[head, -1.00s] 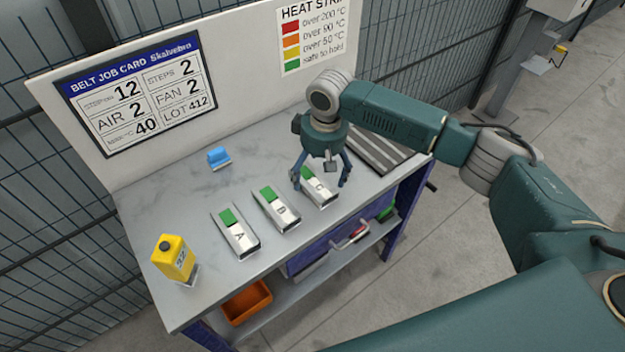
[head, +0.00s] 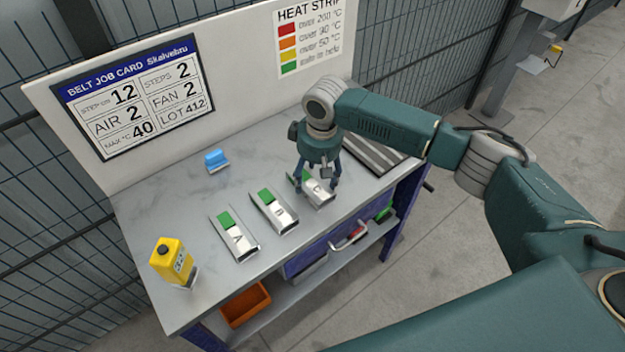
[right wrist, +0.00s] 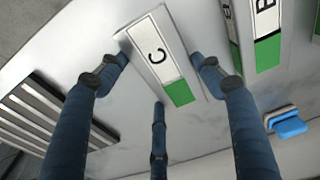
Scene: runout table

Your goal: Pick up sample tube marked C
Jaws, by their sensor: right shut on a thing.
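The sample marked C (head: 320,193) is a flat pale piece with a green end, lying on the grey table in the head view. Its letter shows clearly in the right wrist view (right wrist: 160,52). My right gripper (head: 317,187) is over it from above, its fingers shut on its two sides. In the right wrist view two fingers flank C and a third finger points at its green end. C looks still at table height; I cannot tell whether it is lifted. My left gripper is not in view.
Similar samples B (head: 276,212) and A (head: 237,238) lie to the left of C. A yellow bottle (head: 172,261) stands at the near left corner. A small blue object (head: 216,159) lies at the back. A dark slatted rack (head: 370,155) is right of the gripper.

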